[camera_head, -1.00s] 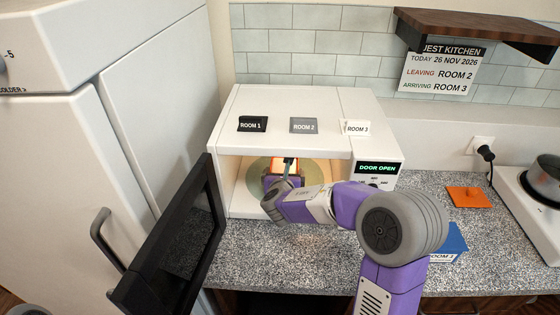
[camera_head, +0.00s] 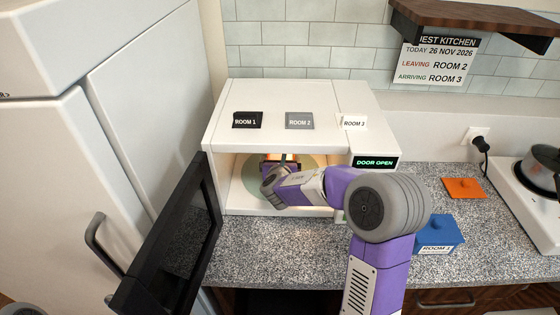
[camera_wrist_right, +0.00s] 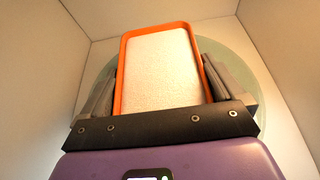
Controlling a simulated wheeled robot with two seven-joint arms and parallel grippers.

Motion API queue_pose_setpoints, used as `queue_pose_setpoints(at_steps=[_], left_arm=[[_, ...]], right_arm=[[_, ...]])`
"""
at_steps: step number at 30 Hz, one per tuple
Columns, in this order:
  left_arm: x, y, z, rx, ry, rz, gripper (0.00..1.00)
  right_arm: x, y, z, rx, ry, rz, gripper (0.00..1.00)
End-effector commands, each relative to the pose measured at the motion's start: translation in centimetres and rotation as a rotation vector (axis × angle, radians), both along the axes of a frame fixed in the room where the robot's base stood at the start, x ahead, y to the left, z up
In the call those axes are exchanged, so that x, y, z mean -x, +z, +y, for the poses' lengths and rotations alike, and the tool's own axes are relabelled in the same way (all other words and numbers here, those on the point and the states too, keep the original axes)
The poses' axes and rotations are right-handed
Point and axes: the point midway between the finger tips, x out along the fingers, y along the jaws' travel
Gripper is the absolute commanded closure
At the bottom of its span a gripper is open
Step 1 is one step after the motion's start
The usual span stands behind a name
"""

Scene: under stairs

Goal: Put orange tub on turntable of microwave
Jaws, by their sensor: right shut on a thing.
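The microwave (camera_head: 305,95) stands on the counter with its black door (camera_head: 185,235) swung open to the left; its display reads DOOR OPEN. My right arm reaches into the lit cavity. My right gripper (camera_wrist_right: 160,92) is shut on the orange tub (camera_wrist_right: 124,62), one finger against each side. The tub is open-topped with pale, grainy contents. The turntable (camera_wrist_right: 222,60) shows behind and around the tub in the right wrist view, and in the head view its disc (camera_head: 310,176) is partly hidden by my arm. I cannot tell whether the tub touches it. My left gripper is not in view.
Room tags stand on the microwave top. A blue tub (camera_head: 440,233) and an orange lid (camera_head: 464,188) lie on the counter to the right, near a hob with a pot (camera_head: 546,168). A white fridge (camera_head: 140,120) is at left. A wooden shelf (camera_head: 475,22) hangs above.

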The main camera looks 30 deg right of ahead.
Motion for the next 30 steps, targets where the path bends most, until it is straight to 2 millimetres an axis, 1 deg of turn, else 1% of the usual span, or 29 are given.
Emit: queue_pose_setpoints(at_steps=[2,6,7,14,18,20,23,30], left_arm=[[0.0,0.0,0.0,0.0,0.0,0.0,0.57],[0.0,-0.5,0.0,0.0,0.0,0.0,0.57],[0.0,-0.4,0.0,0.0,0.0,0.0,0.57],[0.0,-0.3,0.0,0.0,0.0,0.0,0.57],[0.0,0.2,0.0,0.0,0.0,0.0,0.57],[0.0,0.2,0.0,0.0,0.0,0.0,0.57],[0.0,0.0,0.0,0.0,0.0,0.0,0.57],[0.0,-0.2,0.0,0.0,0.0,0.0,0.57]], right_arm=[[0.0,0.1,0.0,0.002,0.0,-0.003,0.54],[0.0,-0.3,0.0,0.001,0.0,-0.003,0.54],[0.0,-0.3,0.0,0.0,0.0,0.0,0.0],[0.0,-0.2,0.0,0.0,0.0,0.0,0.0],[0.2,0.3,0.2,0.0,0.001,-0.001,0.0],[0.9,0.6,0.6,0.001,0.002,-0.001,0.0],[2.5,0.5,1.7,-0.001,0.003,0.001,0.0],[7.2,0.5,4.5,0.0,0.003,0.0,0.0]])
